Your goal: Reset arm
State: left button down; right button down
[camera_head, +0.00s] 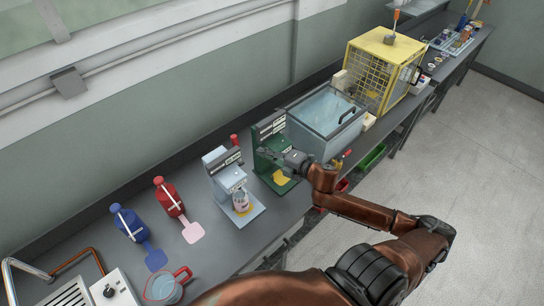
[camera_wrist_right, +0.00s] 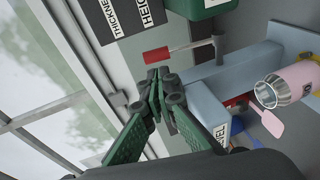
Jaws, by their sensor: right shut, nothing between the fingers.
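My right arm comes in from the lower right in the head view. Its gripper (camera_head: 268,153) is over the green machine (camera_head: 276,182), hiding part of it. In the right wrist view the closed fingers (camera_wrist_right: 161,75) have nothing between them. A lever with a red handle (camera_wrist_right: 157,57) lies just beyond the fingertips, beside the green machine (camera_wrist_right: 207,8); whether they touch I cannot tell. A red knob (camera_head: 234,140) shows behind the machines in the head view. My left gripper is in neither view.
A water tank (camera_head: 325,118) and yellow cage (camera_head: 382,68) stand farther right. Blue (camera_head: 128,222) and red (camera_head: 168,196) bottles and a jug (camera_head: 163,288) are at left. The floor (camera_head: 470,190) at right is clear.

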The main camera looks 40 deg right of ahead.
jog(key=v, duration=0.3)
jog(key=shift+s, duration=0.3)
